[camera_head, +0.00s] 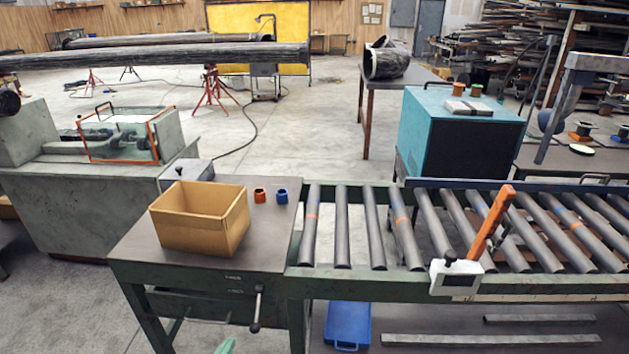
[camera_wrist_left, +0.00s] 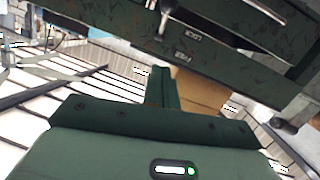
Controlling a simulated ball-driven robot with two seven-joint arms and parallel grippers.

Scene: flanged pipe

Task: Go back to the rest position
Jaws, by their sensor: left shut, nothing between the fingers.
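A small pale-green tip at the bottom edge of the head view, in front of the workbench, looks like my left gripper (camera_head: 226,346); the rest of that arm is out of frame. In the left wrist view my left gripper (camera_wrist_left: 160,72) shows with its dark green fingers together and nothing between them. The green workbench (camera_head: 215,280) is ahead of it, and its drawer front (camera_wrist_left: 220,40) shows across the top of the left wrist view. My right gripper is in neither view.
An open cardboard box (camera_head: 200,222) stands on the workbench beside a red ring (camera_head: 260,196) and a blue ring (camera_head: 281,196). A handle (camera_head: 256,310) sticks out of the bench front. The roller conveyor (camera_head: 450,230) adjoins at right. A blue case (camera_head: 347,325) sits low beneath it.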

